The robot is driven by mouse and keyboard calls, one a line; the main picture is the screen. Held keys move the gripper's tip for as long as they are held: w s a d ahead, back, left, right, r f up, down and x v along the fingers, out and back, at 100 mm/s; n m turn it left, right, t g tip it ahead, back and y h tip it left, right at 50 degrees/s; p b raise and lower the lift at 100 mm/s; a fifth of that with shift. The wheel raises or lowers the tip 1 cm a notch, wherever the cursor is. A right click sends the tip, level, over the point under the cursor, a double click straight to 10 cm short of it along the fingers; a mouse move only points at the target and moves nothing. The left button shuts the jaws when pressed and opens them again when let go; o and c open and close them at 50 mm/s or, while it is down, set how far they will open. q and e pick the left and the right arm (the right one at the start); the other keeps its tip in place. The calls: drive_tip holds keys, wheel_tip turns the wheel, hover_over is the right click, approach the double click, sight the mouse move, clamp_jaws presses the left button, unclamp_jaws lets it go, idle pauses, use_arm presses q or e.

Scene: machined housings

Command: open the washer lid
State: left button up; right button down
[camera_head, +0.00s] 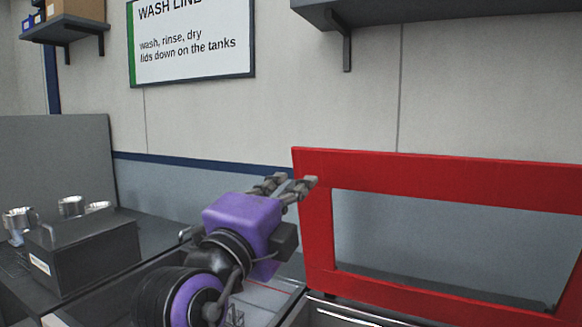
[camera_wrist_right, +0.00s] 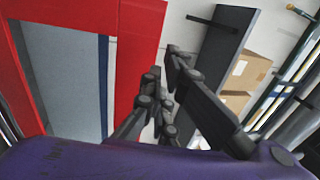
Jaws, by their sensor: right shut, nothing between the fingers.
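The washer lid (camera_head: 430,178) is a red frame with a large window in its middle. It stands raised, close to upright, at the right of the head view, behind the tank opening. In the right wrist view the red lid (camera_wrist_right: 140,45) fills the left side. My right gripper (camera_head: 293,184) is at the lid's upper left edge, and its fingers are shut and empty. Whether the fingers touch the lid is unclear. The fingers also show in the right wrist view (camera_wrist_right: 163,66). My left gripper is not in view.
A dark box (camera_head: 85,250) and several shiny metal housings (camera_head: 70,206) stand on the bench at the left. A wall shelf (camera_head: 400,10) is above the lid. A wash line sign (camera_head: 190,45) hangs on the wall. My right arm covers part of the tank.

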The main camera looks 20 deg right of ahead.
drive_tip(key=p, duration=0.5)
approach(320, 155)
wheel_tip(320, 155, up, 3)
drive_tip(key=d, duration=0.1)
drive_tip(key=x, duration=0.1)
drive_tip(key=p+x, duration=0.1)
drive_tip(key=x, duration=0.1)
drive_tip(key=p+x, duration=0.1)
drive_tip(key=shift+d+f, duration=0.25)
drive_tip(key=shift+d, duration=0.35)
drive_tip(key=shift+w+d+f, duration=0.15)
drive_tip(key=shift+w+d, duration=0.05)
drive_tip(key=shift+d, duration=0.05)
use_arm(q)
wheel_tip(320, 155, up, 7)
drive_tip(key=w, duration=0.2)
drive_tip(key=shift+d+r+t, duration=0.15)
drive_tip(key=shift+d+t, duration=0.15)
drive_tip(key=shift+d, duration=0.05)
use_arm(e)
drive_tip(key=shift+f, duration=0.1)
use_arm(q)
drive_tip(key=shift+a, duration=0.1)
